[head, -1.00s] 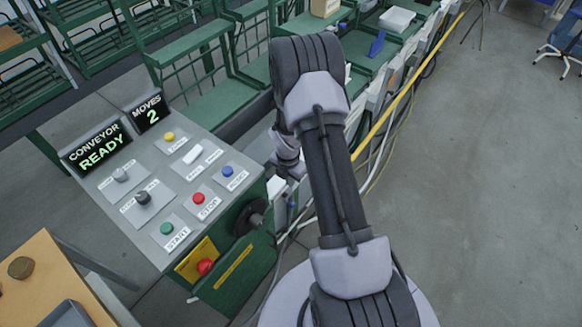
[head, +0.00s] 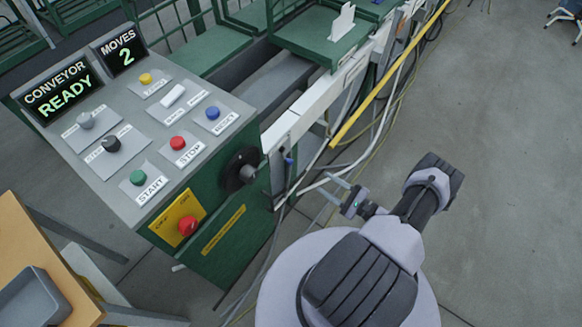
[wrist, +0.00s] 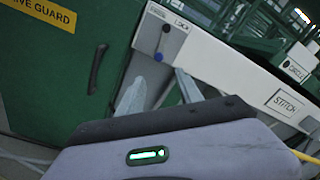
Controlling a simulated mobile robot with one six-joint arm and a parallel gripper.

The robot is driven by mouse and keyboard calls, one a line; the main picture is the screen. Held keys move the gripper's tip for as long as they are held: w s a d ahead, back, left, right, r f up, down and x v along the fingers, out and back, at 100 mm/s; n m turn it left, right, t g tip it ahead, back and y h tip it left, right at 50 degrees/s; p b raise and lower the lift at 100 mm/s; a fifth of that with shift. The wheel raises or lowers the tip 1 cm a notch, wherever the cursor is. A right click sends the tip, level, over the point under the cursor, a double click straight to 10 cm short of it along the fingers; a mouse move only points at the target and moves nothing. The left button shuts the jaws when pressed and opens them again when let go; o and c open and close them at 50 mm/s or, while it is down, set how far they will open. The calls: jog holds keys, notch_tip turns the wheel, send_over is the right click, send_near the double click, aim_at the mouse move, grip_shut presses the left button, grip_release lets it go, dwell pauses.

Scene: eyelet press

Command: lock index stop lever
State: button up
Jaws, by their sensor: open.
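The index stop lever appears to be the small dark lever with a blue knob (wrist: 158,57) on the white end plate of the conveyor rail in the wrist view. My gripper (head: 327,186) is open and empty, low to the right of the lever. In the wrist view my two fingers (wrist: 159,82) point toward the lever, one each side of the knob, apparently short of it.
The grey control panel (head: 130,105) reads READY and MOVES 2. A black handwheel (head: 241,170) sits on its green side, left of the lever. Cables and a yellow rail (head: 390,72) run along the conveyor. Open floor (head: 510,150) lies to the right.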

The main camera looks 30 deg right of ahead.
aim_at(290, 163)
jog(key=b+x, duration=0.1)
jog(key=x, duration=0.7)
jog(key=b+x, duration=0.2)
jog(key=x, duration=0.5)
jog(key=shift+w+a+r, duration=0.1)
jog(key=shift+w+a, duration=0.2)
jog(key=shift+a, duration=0.1)
grip_shut()
jog(key=shift+a, duration=0.1)
